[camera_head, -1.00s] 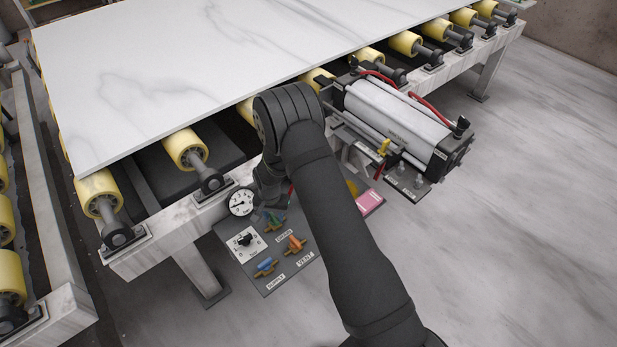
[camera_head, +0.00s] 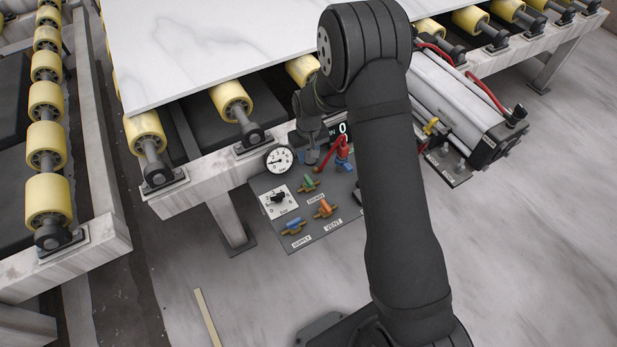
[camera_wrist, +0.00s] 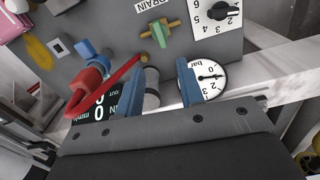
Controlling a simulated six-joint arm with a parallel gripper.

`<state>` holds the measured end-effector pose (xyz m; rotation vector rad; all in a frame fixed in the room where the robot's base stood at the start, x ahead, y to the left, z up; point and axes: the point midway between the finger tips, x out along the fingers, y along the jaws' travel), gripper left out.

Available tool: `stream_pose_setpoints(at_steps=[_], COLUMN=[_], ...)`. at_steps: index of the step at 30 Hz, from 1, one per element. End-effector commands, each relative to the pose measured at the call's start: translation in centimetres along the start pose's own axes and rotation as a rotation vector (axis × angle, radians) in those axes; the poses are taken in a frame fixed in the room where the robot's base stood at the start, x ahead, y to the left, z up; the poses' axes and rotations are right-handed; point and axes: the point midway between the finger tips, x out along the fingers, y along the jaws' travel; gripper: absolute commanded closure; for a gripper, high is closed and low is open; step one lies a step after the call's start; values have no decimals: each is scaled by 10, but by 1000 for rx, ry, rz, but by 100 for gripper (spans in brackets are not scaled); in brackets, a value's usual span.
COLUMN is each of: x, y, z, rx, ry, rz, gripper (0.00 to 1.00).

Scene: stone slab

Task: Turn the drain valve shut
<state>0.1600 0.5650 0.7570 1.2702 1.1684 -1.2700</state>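The drain valve is the green-handled valve (camera_head: 308,182) on the dark control panel, beside a DRAIN label (camera_head: 316,198). In the wrist view the green handle (camera_wrist: 160,34) lies across its brass body, above the fingers in the picture. My gripper (camera_wrist: 160,88) is open, its two blue fingertips apart and clear of the green handle. A grey cylinder (camera_wrist: 152,90) shows between the fingers; I cannot tell whether they touch it. In the head view my wrist and arm hide most of the gripper.
A red lever (camera_wrist: 105,85) lies close by the left finger. A pressure gauge (camera_head: 279,159), a numbered dial (camera_head: 279,198), an orange valve (camera_head: 325,208) and a blue valve (camera_head: 293,226) crowd the panel. The roller frame (camera_head: 215,180) and white slab (camera_head: 200,50) stand behind.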

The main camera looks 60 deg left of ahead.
Motion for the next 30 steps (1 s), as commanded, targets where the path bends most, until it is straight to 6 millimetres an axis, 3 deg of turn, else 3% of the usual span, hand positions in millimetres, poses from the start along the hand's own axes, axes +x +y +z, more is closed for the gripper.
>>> stream_pose_setpoints(at_steps=[6,16,22,30], x=[48,107,126,131], y=[0,0,0,0], z=[1,1,0,0], rx=[1,2,2,2], ry=[-3,-2,0,1], rz=[0,1,1,1], gripper=[65,65,65,65])
